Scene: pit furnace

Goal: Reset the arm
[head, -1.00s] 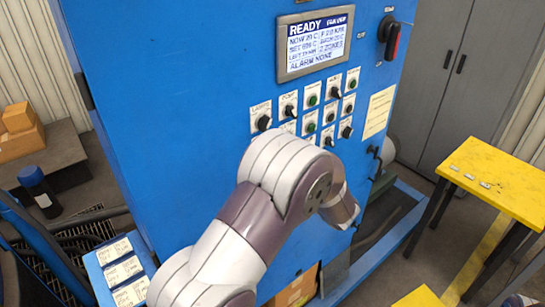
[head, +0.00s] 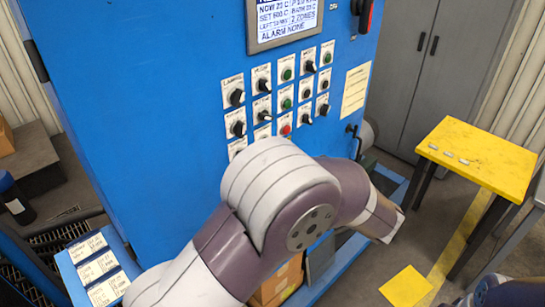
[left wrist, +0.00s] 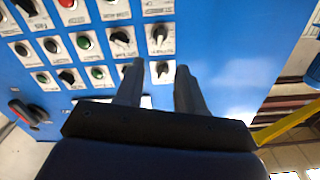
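My left arm (head: 285,190) comes in from the bottom left in the head view and bends at a white and mauve joint in front of the blue cabinet (head: 170,110). Its gripper does not show in the head view. In the left wrist view, my left gripper (left wrist: 158,75) has its two dark fingers apart with nothing between them. The fingers appear in front of the switch panel (left wrist: 95,55); whether they touch it I cannot tell. My right gripper is not in view.
The cabinet has a display (head: 285,22), several knobs and buttons, and a side crank (head: 355,138). A yellow table (head: 478,150) with small pieces on it stands at right. Label cards (head: 97,268) lie at lower left. A grey cupboard (head: 435,70) stands behind.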

